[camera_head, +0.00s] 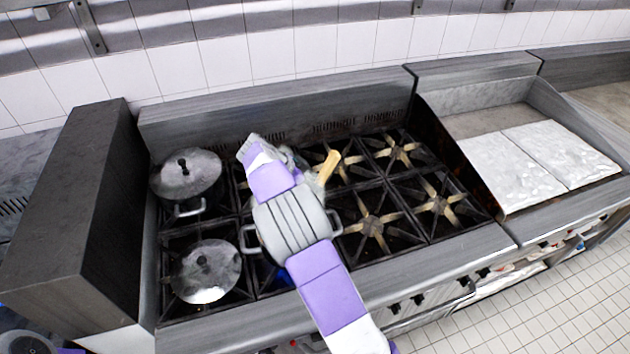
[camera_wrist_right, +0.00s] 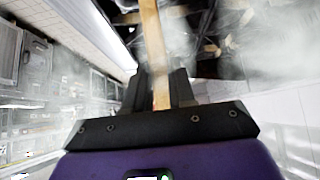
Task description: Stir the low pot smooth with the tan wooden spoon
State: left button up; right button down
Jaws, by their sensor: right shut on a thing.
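The tan wooden spoon (camera_wrist_right: 152,45) is held between the two dark fingers of my right gripper (camera_wrist_right: 160,88) in the right wrist view. In the head view a tan end of the spoon (camera_head: 329,165) sticks out beyond my right wrist, above the burners. A pot with two side handles (camera_head: 248,240) stands on the stove beneath my right arm. The arm covers most of it, so its contents and the spoon's lower end are hidden. I cannot tell whether the spoon touches the pot. My left gripper is not in view.
A lidded pot (camera_head: 186,178) stands at the back left of the stove, and a round lid (camera_head: 206,270) shows at the front left. The burners (camera_head: 375,222) on the right are bare. A flat griddle (camera_head: 510,165) lies farther right. Pale haze shows in the wrist view.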

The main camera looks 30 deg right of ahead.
jog(key=shift+w+a+f+b, duration=0.1)
jog(key=shift+a+f+b, duration=0.45)
jog(key=shift+f, duration=0.35)
jog(key=shift+w+a+f+b, duration=0.1)
jog(key=shift+a+f+b, duration=0.3)
jog(key=shift+f+b, duration=0.4)
jog(key=shift+w+a+f+b, duration=0.1)
jog(key=shift+a+f+b, duration=0.4)
jog(key=shift+f, duration=0.5)
jog(key=shift+s, duration=0.1)
